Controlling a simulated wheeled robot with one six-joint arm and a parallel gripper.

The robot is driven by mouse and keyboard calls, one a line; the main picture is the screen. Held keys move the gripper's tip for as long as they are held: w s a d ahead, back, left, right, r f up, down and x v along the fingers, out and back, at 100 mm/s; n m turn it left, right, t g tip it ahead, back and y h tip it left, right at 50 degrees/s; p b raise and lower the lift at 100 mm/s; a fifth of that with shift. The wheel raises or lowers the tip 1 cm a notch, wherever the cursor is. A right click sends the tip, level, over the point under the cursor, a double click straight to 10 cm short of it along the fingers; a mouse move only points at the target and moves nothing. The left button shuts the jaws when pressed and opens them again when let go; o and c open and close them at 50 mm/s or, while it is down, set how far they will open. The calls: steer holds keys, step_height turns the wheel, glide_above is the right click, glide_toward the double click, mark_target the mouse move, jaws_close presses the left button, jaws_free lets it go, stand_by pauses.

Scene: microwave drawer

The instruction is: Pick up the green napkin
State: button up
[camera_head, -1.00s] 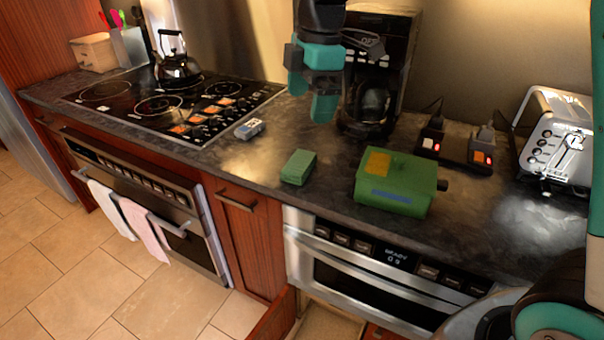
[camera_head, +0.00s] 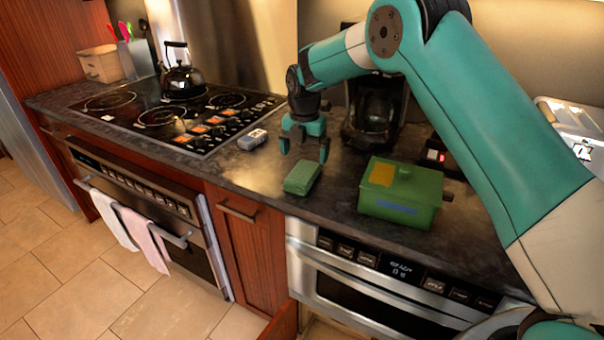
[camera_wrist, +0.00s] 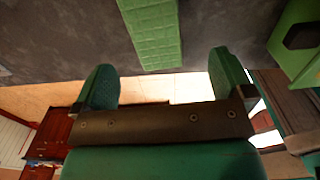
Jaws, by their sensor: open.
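The green napkin (camera_head: 302,177), a small folded block, lies on the dark countertop near its front edge, between the stove and a green box. In the wrist view the napkin (camera_wrist: 153,30) shows at the top middle, ahead of the fingers and between their lines, with its far end cut off. My gripper (camera_head: 305,150) is open and empty, pointing down just above and behind the napkin in the head view. In the wrist view the two green fingers of my gripper (camera_wrist: 162,85) stand wide apart with nothing between them.
The green box (camera_head: 401,192) with a lid stands close to the right of the napkin. A small grey object (camera_head: 252,139) lies to the left by the stove (camera_head: 172,112). A coffee maker (camera_head: 372,112) stands behind. The counter around the napkin is bare.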

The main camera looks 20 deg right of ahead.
mark_target(302, 172)
steer(key=shift+w+a+f+p, duration=0.15)
steer(key=shift+f+p, duration=0.45)
steer(key=shift+f, duration=1.2)
steer(key=shift+a+f+p, duration=0.1)
steer(key=shift+f+p, duration=0.45)
steer(key=shift+f, duration=1.2)
steer(key=c, duration=1)
steer(key=shift+r, duration=0.1)
step_height(302, 172, up, 20)
steer(key=b, duration=0.3)
